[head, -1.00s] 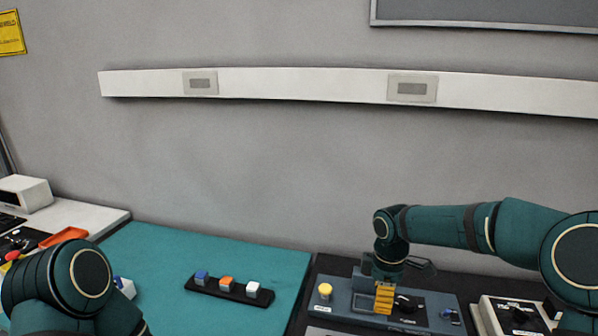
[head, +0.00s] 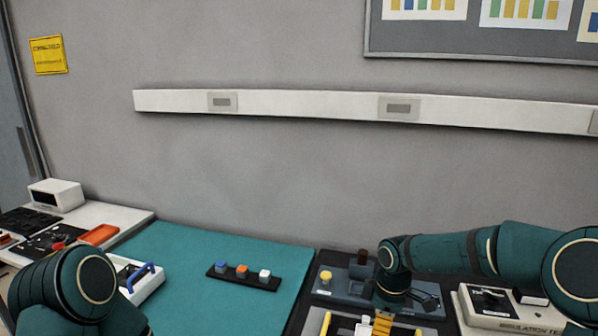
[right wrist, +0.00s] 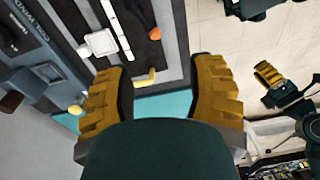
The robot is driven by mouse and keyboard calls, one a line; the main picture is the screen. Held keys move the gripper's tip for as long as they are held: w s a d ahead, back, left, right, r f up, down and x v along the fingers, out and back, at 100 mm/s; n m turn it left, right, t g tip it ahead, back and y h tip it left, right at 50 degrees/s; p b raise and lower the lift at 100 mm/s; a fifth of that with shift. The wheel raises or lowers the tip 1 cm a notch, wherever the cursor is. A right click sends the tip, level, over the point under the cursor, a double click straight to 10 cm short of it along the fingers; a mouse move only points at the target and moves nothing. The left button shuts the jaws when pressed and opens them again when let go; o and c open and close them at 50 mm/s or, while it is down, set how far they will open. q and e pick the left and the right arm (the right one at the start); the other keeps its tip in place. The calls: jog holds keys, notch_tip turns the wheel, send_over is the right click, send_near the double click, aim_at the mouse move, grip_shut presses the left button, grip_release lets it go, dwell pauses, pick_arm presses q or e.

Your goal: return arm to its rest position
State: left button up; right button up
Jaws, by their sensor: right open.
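My right gripper (head: 382,325) hangs in front of the blue-grey panel (head: 335,297) at the lower right of the head view. In the right wrist view its two yellow fingers are wide apart, with nothing between the tips (right wrist: 160,88). My right arm reaches in from the right edge. My left arm's dark green link fills the lower left corner of the head view, and its gripper is outside that view. A yellow-fingered gripper (right wrist: 268,75), apparently my left one, shows small in the right wrist view; its opening is unclear.
A black strip (head: 243,281) with blue, orange and white blocks lies on the teal mat (head: 195,248). A white box with a blue handle (head: 143,282) stands near my left arm. The wall closes the back.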

jog(key=s+a+f+m+y, duration=0.1)
jog(key=f, duration=0.3)
jog(key=s+a+f+m, duration=0.2)
jog(key=f, duration=0.3)
jog(key=s+a+f+m+y, duration=0.1)
jog(key=f, duration=0.3)
jog(key=shift+s+a+f+m+g+y, duration=0.3)
jog(key=shift+s+a+f+g, duration=0.1)
jog(key=s+a+f+m+t, duration=0.1)
jog(key=s+f+m, duration=0.55)
jog(key=s, duration=0.45)
jog(key=s+f+m, duration=0.6)
jog(key=s+m, duration=0.1)
jog(key=s, duration=0.4)
pick_arm(q)
notch_tip(320, 180, down, 11)
jog(key=b, duration=1)
jog(key=shift+s+d+r+g, duration=0.15)
jog(key=shift+s+d+g, duration=0.1)
jog(key=shift+d+g, duration=0.05)
pick_arm(e)
jog(key=w+a+f+n+t, duration=0.1)
jog(key=w+a+f+n, duration=0.1)
jog(key=w, duration=0.4)
notch_tip(320, 180, down, 3)
jog(key=shift+w+a+r+n+t+y, duration=0.2)
jog(key=shift+a+n+t+y, duration=0.15)
jog(key=shift+a, duration=0.15)
pick_arm(q)
jog(key=shift+o, duration=0.3)
